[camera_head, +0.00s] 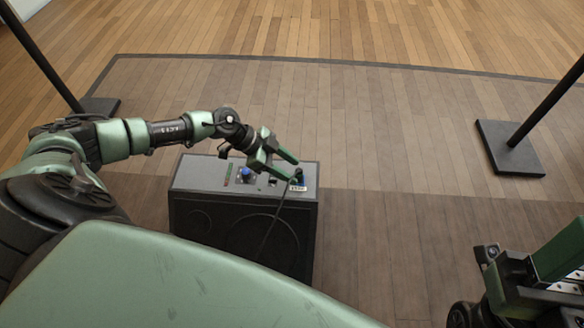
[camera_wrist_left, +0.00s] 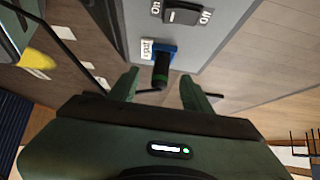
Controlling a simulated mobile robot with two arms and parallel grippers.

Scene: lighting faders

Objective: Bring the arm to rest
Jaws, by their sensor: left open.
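My left gripper (camera_head: 294,169) is open over the right part of a grey box's top panel (camera_head: 210,175). In the left wrist view, the fingers (camera_wrist_left: 160,92) stand apart on either side of a black plug with a green ring (camera_wrist_left: 160,72), seated at a blue socket (camera_wrist_left: 162,52) on the panel edge. I cannot tell whether the fingers touch the plug. A dark cable (camera_head: 272,230) hangs down the box front. My right arm's end (camera_head: 525,275) shows at the lower right edge, partly cut off, and its jaws are unclear.
A second blue part (camera_head: 246,172) sits on the panel. An on/off switch (camera_wrist_left: 184,15) shows in the wrist view. Stand bases (camera_head: 510,148) and (camera_head: 98,106) with dark poles are at right and left.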

